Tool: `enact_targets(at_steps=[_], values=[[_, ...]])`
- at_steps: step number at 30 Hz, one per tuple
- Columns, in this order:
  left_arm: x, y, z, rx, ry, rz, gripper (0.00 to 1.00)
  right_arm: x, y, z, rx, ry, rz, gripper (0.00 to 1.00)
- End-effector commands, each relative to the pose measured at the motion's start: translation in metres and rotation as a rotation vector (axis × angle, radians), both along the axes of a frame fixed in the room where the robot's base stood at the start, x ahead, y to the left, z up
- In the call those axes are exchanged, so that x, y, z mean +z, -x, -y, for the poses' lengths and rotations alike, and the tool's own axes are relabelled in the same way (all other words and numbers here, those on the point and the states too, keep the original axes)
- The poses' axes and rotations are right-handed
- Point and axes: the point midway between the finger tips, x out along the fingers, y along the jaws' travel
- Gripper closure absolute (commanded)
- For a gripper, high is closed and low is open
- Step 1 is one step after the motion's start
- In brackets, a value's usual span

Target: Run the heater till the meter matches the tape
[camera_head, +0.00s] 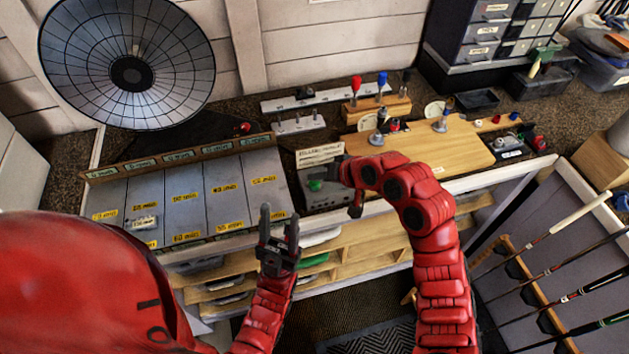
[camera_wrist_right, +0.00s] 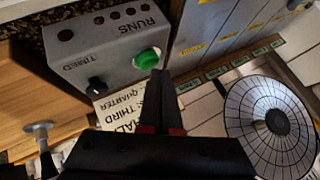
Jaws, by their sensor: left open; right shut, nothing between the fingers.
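A grey control box (camera_head: 322,200) stands at the bench's front edge. In the right wrist view it shows a green button (camera_wrist_right: 148,58), a black knob (camera_wrist_right: 96,83) and several dark round spots. My right gripper (camera_wrist_right: 160,75) is shut and empty, its tips at the green button; I cannot tell if they touch. A white card (camera_wrist_right: 128,108) reading "third" and "quarter" lies beside the box. Yellow tape labels (camera_head: 185,197) mark grey panels (camera_head: 232,200) on the left. I cannot identify the heater or meter for certain. My left gripper (camera_head: 279,216) is open and empty before the bench.
A large gridded dish (camera_head: 170,65) stands at the back left. A wooden board (camera_head: 465,150) with small fittings lies right of the box. Screwdrivers stand in a wooden block (camera_head: 378,107). Golf clubs (camera_head: 570,268) lean at the right. Shelves (camera_head: 350,255) sit below the bench.

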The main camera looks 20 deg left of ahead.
Motion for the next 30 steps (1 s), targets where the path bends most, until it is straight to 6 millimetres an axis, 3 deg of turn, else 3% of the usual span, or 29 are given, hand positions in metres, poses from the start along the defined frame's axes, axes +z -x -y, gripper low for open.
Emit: enact_targets(at_steps=[30], values=[[-0.007, 0.0, 0.0, 0.0, 0.0, 0.0, 0.5, -0.011, 0.0, 0.0, 0.0, 0.0, -0.001, 1.0]])
